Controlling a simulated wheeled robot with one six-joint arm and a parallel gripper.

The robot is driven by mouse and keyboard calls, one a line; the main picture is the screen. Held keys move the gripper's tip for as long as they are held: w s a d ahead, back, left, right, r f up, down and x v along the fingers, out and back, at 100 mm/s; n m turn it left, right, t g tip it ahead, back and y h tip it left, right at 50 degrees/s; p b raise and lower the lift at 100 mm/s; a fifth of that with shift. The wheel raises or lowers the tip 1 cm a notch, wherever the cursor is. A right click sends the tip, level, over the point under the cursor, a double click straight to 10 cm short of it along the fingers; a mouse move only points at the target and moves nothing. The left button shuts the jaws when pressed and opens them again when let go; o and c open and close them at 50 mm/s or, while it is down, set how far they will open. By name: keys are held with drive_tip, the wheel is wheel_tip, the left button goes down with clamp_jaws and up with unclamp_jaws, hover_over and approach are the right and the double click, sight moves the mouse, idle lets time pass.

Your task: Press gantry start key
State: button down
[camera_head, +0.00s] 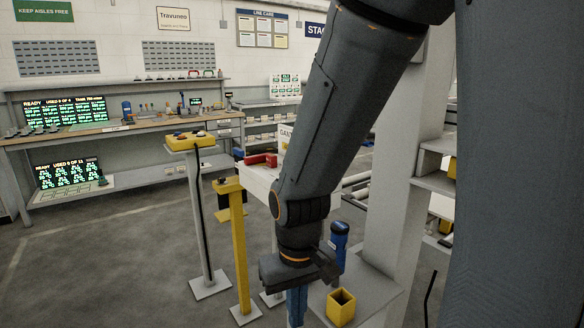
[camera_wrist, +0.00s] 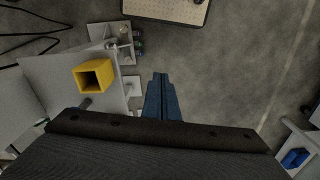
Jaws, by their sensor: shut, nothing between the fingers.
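My gripper (camera_head: 297,306) points down at the bottom of the head view, its blue fingers together and empty. In the wrist view its fingertips (camera_wrist: 160,80) are over bare grey floor. A white panel (camera_head: 257,176) with a red part (camera_head: 262,160) on top stands behind my arm. A sign starting "GAN" (camera_head: 285,134) shows beside it, partly hidden by my arm. A yellow control box (camera_head: 190,140) with small buttons tops a grey post to the left. I cannot tell which part is the start key; it may be hidden. My gripper touches none of these.
A yellow post (camera_head: 239,250) stands between the grey post and my arm. An open yellow holder (camera_head: 341,307), also in the wrist view (camera_wrist: 93,75), and a blue tool (camera_head: 339,240) are close to my gripper. A workbench (camera_head: 60,142) stands at the back left. Floor at left is clear.

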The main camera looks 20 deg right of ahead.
drive_tip(key=w+d+r+t+y+p, duration=0.1)
drive_tip(key=w+d+r+t, duration=0.4)
drive_tip(key=w, duration=0.5)
drive_tip(key=w+d+r+n+t+y+p, duration=0.1)
drive_tip(key=w+d+r+t+p, duration=0.2)
drive_tip(key=w, duration=0.8)
drive_tip(key=w+d+r+t+p, duration=0.3)
drive_tip(key=w+d+r+t, duration=0.4)
drive_tip(key=w+d+r, duration=0.4)
drive_tip(key=shift+d+n+y, duration=0.3)
drive_tip(key=shift+y, duration=0.1)
drive_tip(key=shift+d+r+y, duration=0.15)
drive_tip(key=shift+r+y, duration=0.15)
drive_tip(key=shift+w, duration=0.1)
drive_tip(key=p+x, duration=0.3)
drive_tip(key=x, duration=0.7)
drive_tip(key=shift+w, duration=0.15)
wheel_tip(320, 180, down, 2)
drive_tip(key=shift+f+p, duration=0.1)
drive_tip(key=shift+p, duration=0.3)
drive_tip(key=shift+f, duration=0.75)
